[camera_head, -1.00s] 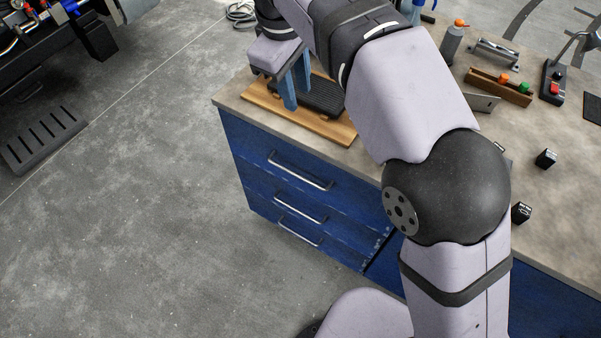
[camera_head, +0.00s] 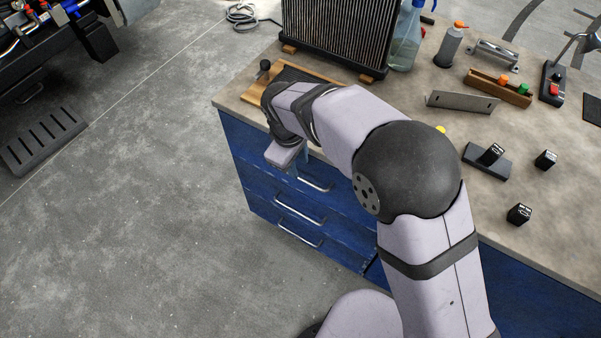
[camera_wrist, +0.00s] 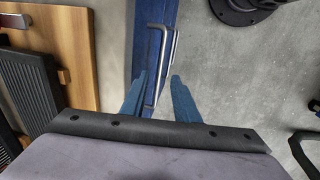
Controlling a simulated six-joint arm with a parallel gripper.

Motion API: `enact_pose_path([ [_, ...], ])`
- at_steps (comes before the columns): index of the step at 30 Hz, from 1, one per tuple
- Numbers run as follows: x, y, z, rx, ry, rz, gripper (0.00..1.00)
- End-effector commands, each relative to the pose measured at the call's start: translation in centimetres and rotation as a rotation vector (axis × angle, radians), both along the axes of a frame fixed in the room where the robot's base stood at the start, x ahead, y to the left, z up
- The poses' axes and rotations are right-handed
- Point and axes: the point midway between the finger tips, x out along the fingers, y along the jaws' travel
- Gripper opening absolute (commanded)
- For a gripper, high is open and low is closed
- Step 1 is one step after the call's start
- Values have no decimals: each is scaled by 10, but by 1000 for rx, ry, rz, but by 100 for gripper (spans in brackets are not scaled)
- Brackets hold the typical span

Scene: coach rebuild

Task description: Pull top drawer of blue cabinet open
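The blue cabinet (camera_head: 240,150) stands under the worktop, with several drawers stacked on its left part, all looking shut. The top drawer's metal handle (camera_head: 318,184) is partly hidden by my wrist in the head view. In the wrist view that handle (camera_wrist: 162,45) runs up the picture on the blue front. My gripper (camera_wrist: 158,75) is open, its blue fingers on either side of the handle with gaps visible. In the head view my gripper (camera_head: 297,170) points down in front of the top drawer, and its fingertips are mostly hidden.
A wooden board (camera_head: 255,95) with a black ribbed pad lies at the worktop's left edge, close beside my gripper. A radiator (camera_head: 335,40) and spray bottle (camera_head: 406,42) stand behind it. The floor (camera_head: 130,220) before the drawers is clear.

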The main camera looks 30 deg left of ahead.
Motion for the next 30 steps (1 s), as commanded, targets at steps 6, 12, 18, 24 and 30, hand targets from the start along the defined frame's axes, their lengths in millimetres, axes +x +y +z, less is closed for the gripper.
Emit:
enact_pose_path([
  [6, 1, 0, -6, -1, 1, -1, 28],
  [12, 5, -1, -27, -3, 2, -3, 28],
  [18, 10, 0, -52, -2, 1, 0, 28],
  [24, 13, 0, -68, 0, 0, 0, 28],
  [30, 14, 0, -72, 0, 0, -1, 28],
])
